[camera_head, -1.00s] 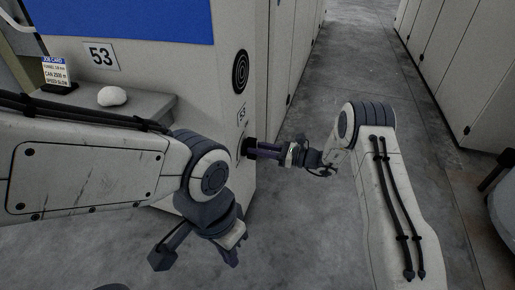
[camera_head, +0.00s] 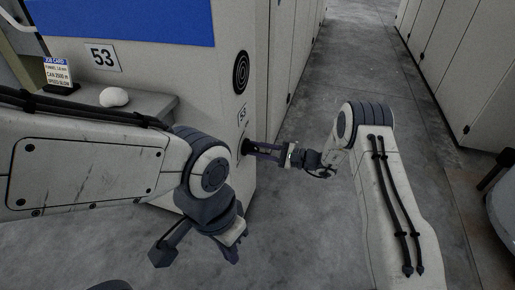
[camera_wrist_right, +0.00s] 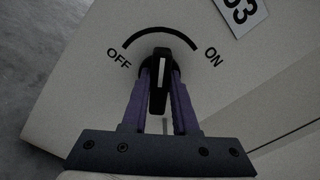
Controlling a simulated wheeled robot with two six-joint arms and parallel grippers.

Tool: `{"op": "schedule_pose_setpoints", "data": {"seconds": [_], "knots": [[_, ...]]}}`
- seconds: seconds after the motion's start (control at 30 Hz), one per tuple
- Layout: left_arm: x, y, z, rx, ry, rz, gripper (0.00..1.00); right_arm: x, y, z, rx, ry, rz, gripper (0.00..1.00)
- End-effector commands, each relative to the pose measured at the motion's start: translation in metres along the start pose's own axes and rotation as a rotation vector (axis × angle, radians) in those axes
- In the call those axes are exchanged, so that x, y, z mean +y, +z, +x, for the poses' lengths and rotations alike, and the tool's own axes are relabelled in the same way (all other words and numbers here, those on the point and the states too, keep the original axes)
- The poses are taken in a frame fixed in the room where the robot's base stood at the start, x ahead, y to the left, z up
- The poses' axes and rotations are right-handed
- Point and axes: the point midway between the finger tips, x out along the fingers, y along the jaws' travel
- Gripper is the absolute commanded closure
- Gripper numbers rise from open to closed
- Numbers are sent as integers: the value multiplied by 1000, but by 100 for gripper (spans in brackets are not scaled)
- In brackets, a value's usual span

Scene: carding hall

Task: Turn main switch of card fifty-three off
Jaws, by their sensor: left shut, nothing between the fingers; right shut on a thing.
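The main switch of card fifty-three is a black handle (camera_wrist_right: 160,82) with a white line, between an OFF label (camera_wrist_right: 119,58) at left and an ON label (camera_wrist_right: 214,57) at right in the right wrist view. The handle points up in that picture, about midway between the labels under a black arc. My right gripper (camera_head: 250,147) is shut on the handle, one purple finger (camera_wrist_right: 136,105) on each side. In the head view the gripper hides most of the switch. My left gripper (camera_head: 231,254) is shut and empty, low in front of the machine.
The card machine (camera_head: 222,90) bears a 53 plate (camera_head: 102,57) and a round black grille (camera_head: 241,72). A job card (camera_head: 57,72) and a white lump (camera_head: 113,97) are on its grey ledge (camera_head: 160,103). Grey cabinets (camera_head: 455,75) line the right. The aisle floor (camera_head: 350,60) between is clear.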

Motion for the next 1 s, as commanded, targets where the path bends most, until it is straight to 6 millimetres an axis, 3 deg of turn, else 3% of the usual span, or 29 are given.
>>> {"op": "schedule_pose_setpoints", "data": {"seconds": [0.6,1.0], "knots": [[0,0,7,0,0,0,100,5,-3,0,2,-1,-571,100],[-1,1,13,0,0,0,100,6,-4,-1,3,-1,-811,100]]}}
